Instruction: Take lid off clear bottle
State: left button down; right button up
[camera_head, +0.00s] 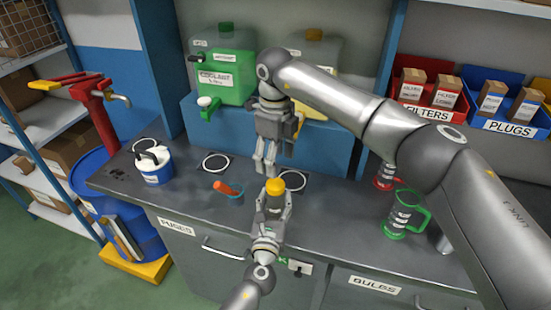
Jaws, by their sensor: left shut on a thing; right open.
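A bottle with a yellow-orange lid (274,187) stands upright above the dark counter, the lid on top of it. My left gripper (273,208) comes up from below and is shut around the bottle's body, which the fingers mostly hide. My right gripper (265,164) hangs just above and slightly left of the lid, fingers pointing down. It is open and empty, and appears apart from the lid.
A small blue dish with an orange item (229,190) and a blue-white tub (154,165) stand left on the counter (190,200). Green-handled (405,213) and red-handled (385,176) clear jugs stand right. Green (224,65) and yellow (315,60) canisters sit on a blue shelf behind.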

aim_at(276, 184)
jog(key=m, duration=1.2)
jog(key=shift+m, duration=0.4)
jog(key=m, duration=2)
jog(key=shift+f, duration=0.35)
notch_tip(276, 184, down, 7)
jog(key=shift+f, duration=0.2)
jog(key=shift+c, duration=0.3)
